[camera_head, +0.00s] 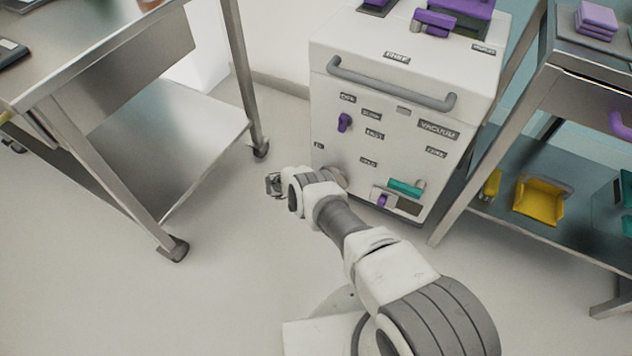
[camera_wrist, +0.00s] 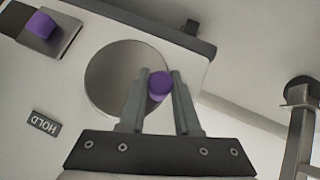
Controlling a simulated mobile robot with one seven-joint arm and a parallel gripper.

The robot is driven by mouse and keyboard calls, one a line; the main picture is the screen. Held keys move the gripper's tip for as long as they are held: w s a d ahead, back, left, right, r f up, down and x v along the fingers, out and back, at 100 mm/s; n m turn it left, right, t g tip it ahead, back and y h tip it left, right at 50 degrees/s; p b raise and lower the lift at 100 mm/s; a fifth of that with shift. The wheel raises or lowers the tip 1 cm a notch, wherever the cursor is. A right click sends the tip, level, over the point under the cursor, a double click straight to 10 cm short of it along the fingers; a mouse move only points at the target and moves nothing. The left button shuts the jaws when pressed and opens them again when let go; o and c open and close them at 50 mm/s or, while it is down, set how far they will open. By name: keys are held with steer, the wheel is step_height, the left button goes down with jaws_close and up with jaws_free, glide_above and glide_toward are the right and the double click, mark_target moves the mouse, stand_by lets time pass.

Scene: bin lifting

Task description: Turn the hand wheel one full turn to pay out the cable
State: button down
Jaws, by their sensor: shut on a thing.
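The hand wheel (camera_wrist: 112,78) is a round grey disc on the front of a white cabinet, with a purple knob near its rim. My gripper (camera_wrist: 160,90) is shut on the purple knob (camera_wrist: 159,84), with one finger on each side of it, in the wrist view. In the head view my gripper (camera_head: 273,185) is low at the left edge of the cabinet front. There the wheel (camera_head: 335,176) shows only in part behind my arm, and the knob cannot be made out. No cable can be made out in either view.
The white cabinet (camera_head: 350,72) has a grey bar handle (camera_head: 390,84), a purple knob (camera_head: 344,122) and a teal handle (camera_head: 405,188). A steel table (camera_head: 150,200) stands left and a shelf with yellow bins (camera_head: 540,200) right. Open floor lies between the table and cabinet.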

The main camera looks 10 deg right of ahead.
steer(key=shift+w+r, duration=0.1)
steer(key=shift+w, duration=0.05)
steer(key=c, duration=0.6)
jaws_free()
steer(key=p+v, duration=0.7)
steer(key=v, duration=1)
steer(key=shift+s+r, duration=0.1)
steer(key=shift+s, duration=0.1)
steer(key=shift+c, duration=0.3)
